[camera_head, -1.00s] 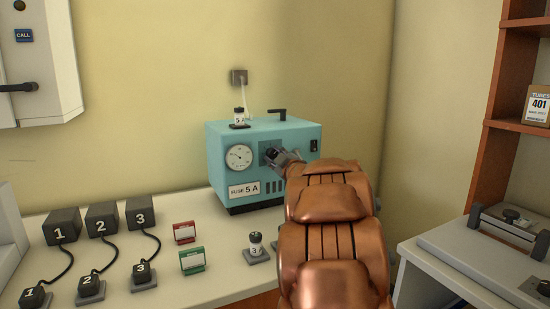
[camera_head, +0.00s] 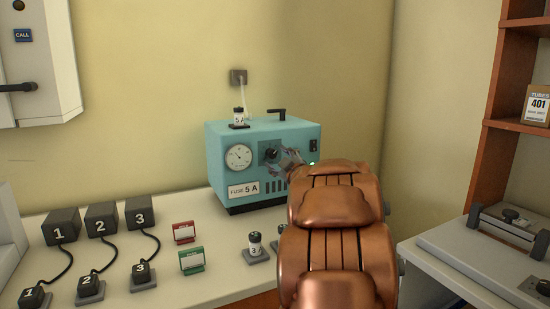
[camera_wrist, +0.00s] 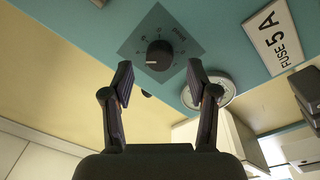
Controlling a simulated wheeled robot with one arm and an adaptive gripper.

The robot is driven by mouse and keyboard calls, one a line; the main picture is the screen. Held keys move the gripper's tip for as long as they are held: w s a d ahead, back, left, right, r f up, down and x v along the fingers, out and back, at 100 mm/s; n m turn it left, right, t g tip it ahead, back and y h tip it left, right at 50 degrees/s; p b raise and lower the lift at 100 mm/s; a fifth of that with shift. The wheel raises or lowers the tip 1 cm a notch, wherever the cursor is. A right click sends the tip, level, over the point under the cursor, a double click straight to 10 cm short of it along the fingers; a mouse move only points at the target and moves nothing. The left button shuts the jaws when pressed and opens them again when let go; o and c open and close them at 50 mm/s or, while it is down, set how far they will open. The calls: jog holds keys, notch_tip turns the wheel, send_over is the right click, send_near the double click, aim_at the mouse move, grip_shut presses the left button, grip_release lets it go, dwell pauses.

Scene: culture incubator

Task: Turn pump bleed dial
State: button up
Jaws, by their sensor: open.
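The pump is a teal box (camera_head: 228,150) on the bench, with a round gauge (camera_head: 239,157) and a "FUSE 5 A" label on its front. The black bleed dial (camera_head: 270,154) sits on a grey square plate right of the gauge. In the wrist view the dial (camera_wrist: 159,55) lies just beyond my fingertips, its white mark pointing left. My gripper (camera_wrist: 160,80) is open and empty, with the dial centred between the two fingers and apart from both. In the head view my gripper (camera_head: 289,157) is just right of the dial and partly hidden by my copper arm.
A green light (camera_head: 312,163) shows on the pump.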

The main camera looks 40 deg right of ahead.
jog(key=v, duration=0.9)
jog(key=shift+s+a, duration=0.1)
dwell(0.4)
